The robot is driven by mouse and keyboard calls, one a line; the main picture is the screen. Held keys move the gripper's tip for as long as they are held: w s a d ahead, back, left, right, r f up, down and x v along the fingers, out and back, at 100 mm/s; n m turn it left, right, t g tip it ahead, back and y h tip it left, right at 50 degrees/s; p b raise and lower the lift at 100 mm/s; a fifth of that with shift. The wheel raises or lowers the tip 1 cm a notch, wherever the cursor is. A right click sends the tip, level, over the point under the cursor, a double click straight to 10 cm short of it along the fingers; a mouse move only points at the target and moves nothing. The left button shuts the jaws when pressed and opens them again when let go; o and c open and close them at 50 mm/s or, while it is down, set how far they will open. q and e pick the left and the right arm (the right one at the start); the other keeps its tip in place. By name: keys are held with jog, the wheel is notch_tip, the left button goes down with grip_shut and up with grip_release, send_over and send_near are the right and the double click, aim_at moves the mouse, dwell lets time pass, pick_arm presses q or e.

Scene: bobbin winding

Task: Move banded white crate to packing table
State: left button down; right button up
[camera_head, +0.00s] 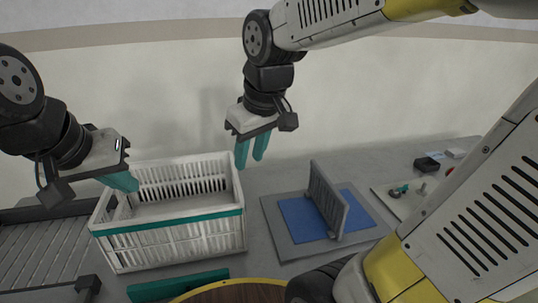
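The banded white crate (172,246) is a slatted, open-topped box with a teal band around its upper side. It stands upright on a grey surface (266,180) at left of centre and looks empty. My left gripper (122,181) is at the crate's back left corner, its teal fingers overlapping the rim in view. Its fingers are seen side-on, so I cannot tell their gap or whether they touch the crate. My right gripper (251,152) points down just beyond the crate's back right corner, its two teal fingers apart with nothing between them. I cannot tell which surface is the packing table.
A ribbed, roller-like surface (40,256) lies left of the crate. A teal bar (178,285) and a round, yellow-rimmed wooden top (240,293) are in front. To the right are a blue mat (301,220) with an upright grey rack (327,200), and small parts including a black box (427,164).

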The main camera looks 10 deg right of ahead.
jog(key=s+d+m+t, duration=0.2)
jog(key=s+d+m, duration=0.3)
jog(key=shift+s+d+r+y, duration=0.2)
jog(key=shift+r+y, duration=0.15)
jog(key=shift+y, duration=0.05)
